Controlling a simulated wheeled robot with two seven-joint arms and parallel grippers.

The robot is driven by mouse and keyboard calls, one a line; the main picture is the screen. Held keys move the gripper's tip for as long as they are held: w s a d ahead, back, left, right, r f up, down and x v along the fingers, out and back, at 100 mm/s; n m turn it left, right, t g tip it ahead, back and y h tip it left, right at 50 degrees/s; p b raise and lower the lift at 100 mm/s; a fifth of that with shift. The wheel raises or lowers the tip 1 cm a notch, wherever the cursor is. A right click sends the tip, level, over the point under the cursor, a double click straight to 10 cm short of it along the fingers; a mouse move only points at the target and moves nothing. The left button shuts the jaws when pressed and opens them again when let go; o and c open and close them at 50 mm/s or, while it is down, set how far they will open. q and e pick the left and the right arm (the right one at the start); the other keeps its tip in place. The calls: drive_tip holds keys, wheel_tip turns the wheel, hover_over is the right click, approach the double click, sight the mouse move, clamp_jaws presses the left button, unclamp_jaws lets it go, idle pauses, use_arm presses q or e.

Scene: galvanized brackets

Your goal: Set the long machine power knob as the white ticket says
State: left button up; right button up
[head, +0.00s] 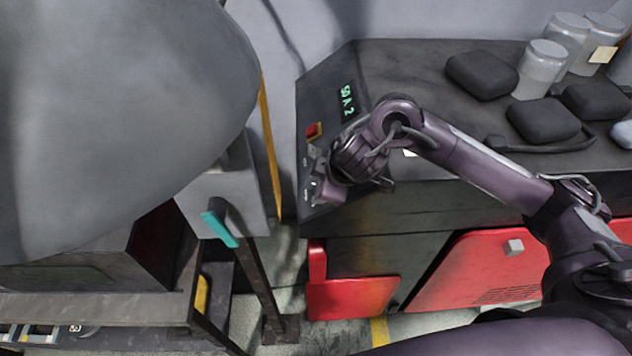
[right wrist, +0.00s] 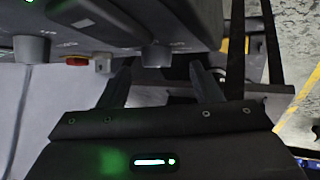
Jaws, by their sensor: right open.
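The long machine (head: 430,200) has a dark control panel (head: 330,85) at its left end, with a lit green display (head: 347,103) turned sideways that seems to read 50 A 2. My right gripper (head: 318,188) is at the panel's lower part and hides much of it. In the right wrist view its fingers (right wrist: 162,72) are open, with a grey knob (right wrist: 156,54) between their tips; I cannot tell whether they touch it. Another grey knob (right wrist: 31,48) is further left. A small white piece (head: 410,153), perhaps the ticket, is mostly hidden by my arm; no writing is readable.
A red and yellow button (head: 314,130) sits above the gripper on the panel. Grey canisters (head: 541,68) and dark pouches (head: 481,75) stand on the machine top at right. A large grey rounded body fills the upper left. A teal handle (head: 219,229) is below it.

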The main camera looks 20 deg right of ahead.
sight(314, 184)
drive_tip(key=x, duration=0.3)
drive_tip(key=shift+w+a, duration=0.2)
drive_tip(key=shift+a, duration=0.05)
drive_tip(key=shift+w+f, duration=0.45)
drive_tip(key=shift+w, duration=0.1)
drive_tip(key=shift+s, duration=0.1)
drive_tip(key=shift+r, duration=0.1)
drive_tip(key=c, duration=0.5)
drive_tip(key=shift+c, duration=2.4)
use_arm(q)
drive_tip(key=shift+w+f, duration=0.25)
drive_tip(key=shift+w, duration=0.2)
